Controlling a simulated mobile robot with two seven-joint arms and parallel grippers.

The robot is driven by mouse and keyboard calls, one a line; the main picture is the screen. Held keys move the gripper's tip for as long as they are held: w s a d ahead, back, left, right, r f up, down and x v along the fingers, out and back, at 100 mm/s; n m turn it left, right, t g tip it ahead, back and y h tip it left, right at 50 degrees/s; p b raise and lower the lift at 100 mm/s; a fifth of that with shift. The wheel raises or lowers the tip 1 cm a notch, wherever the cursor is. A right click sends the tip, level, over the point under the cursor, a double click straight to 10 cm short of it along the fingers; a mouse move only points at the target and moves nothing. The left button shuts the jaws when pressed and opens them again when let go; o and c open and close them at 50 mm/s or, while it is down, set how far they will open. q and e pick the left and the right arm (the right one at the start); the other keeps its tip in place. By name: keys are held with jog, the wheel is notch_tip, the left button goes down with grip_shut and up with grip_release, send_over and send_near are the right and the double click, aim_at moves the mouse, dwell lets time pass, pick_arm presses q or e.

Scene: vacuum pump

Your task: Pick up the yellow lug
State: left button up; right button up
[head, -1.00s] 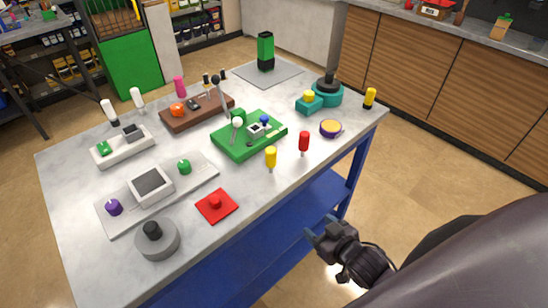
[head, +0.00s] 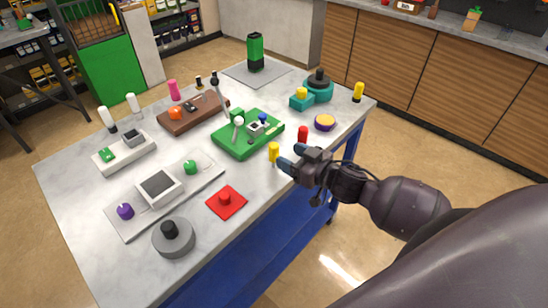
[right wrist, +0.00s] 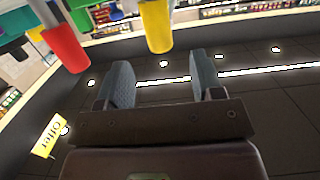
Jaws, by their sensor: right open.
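The yellow lug (head: 273,151) stands upright near the table's front edge, in front of the green board. My right gripper (head: 291,157) is just to its right in the head view, open and empty, with its fingers toward the lug. In the right wrist view the yellow lug (right wrist: 156,25) shows beyond the two open fingers (right wrist: 162,72), about in line with the gap between them and not between them. The red lug (head: 303,134) stands close by, behind the gripper's tips; it also shows at the left in the right wrist view (right wrist: 64,48). My left gripper is not in view.
The green board (head: 228,146) with several parts lies behind the lug. A red plate (head: 226,202) lies front left, and a purple-and-yellow round part (head: 325,122) back right. Another yellow-topped piece (head: 358,91) stands at the far right corner. Bare table surrounds the lug's left side.

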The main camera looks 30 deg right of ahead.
aim_at(278, 149)
jog(key=shift+x, duration=3.25)
jog(key=shift+r, duration=0.1)
jog(key=shift+c, duration=0.2)
jog(key=c, duration=1)
jog(key=shift+o, duration=0.2)
